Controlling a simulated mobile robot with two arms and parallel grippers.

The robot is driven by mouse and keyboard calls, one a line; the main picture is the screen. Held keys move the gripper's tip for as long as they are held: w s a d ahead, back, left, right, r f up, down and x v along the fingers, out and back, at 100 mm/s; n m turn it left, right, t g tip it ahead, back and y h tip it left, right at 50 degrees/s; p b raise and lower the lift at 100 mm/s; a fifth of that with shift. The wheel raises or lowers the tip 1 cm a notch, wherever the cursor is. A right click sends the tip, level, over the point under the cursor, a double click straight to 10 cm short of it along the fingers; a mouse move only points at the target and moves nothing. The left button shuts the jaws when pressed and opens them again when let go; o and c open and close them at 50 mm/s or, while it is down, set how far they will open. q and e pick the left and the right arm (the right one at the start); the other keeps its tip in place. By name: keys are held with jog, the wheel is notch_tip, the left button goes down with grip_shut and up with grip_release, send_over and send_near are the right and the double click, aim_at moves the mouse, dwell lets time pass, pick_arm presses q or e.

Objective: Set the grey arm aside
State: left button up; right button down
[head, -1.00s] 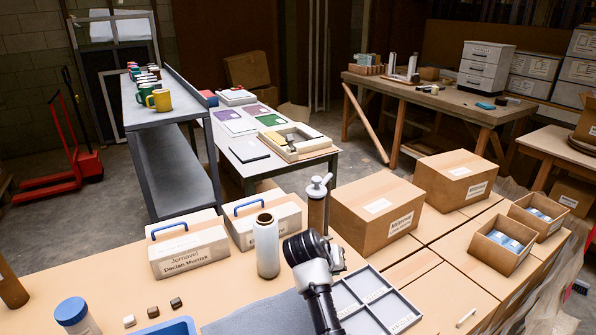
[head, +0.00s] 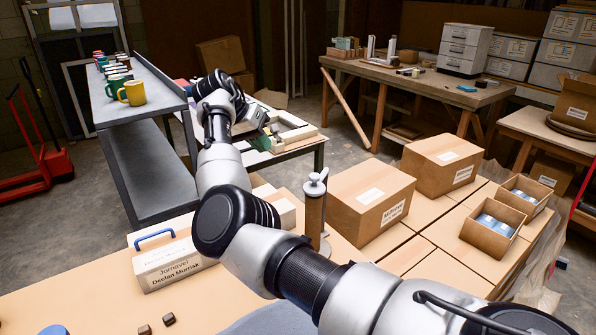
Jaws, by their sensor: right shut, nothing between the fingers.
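The grey arm in view is my own right arm, reaching from the lower right up and left across the near table. No separate loose grey arm shows. My right gripper (head: 265,138) is at the far end of the arm, over the white-topped table, left of the wooden-framed tray (head: 297,136). Its fingers are shut and empty, small and dark in the picture. I cannot tell whether they touch anything there. The arm hides much of the near table's middle. My left gripper is not in view.
A name-labelled box (head: 163,262) and a brown grinder-like cylinder (head: 314,212) stand on the near table (head: 90,305). A large carton (head: 370,203) stands at right. Mugs (head: 131,93) line the grey shelf (head: 155,165) on the left. Floor shows between the tables.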

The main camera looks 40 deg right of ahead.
jog(key=p, duration=0.4)
send_near(310, 183)
notch_tip(310, 183, down, 3)
jog(key=w, duration=0.2)
jog(key=shift+s+d+f+p, duration=0.2)
jog(key=shift+s+d+p, duration=0.2)
jog(key=shift+s+d, duration=0.15)
jog(key=shift+s+d+f+p, duration=0.15)
jog(key=shift+s+d+p, duration=0.3)
jog(key=shift+s, duration=0.15)
jog(key=shift+s+d+f, duration=0.15)
jog(key=shift+s, duration=0.25)
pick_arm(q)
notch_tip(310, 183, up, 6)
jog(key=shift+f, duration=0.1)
pick_arm(e)
jog(key=shift+d+f, duration=0.1)
jog(key=shift+w, duration=0.1)
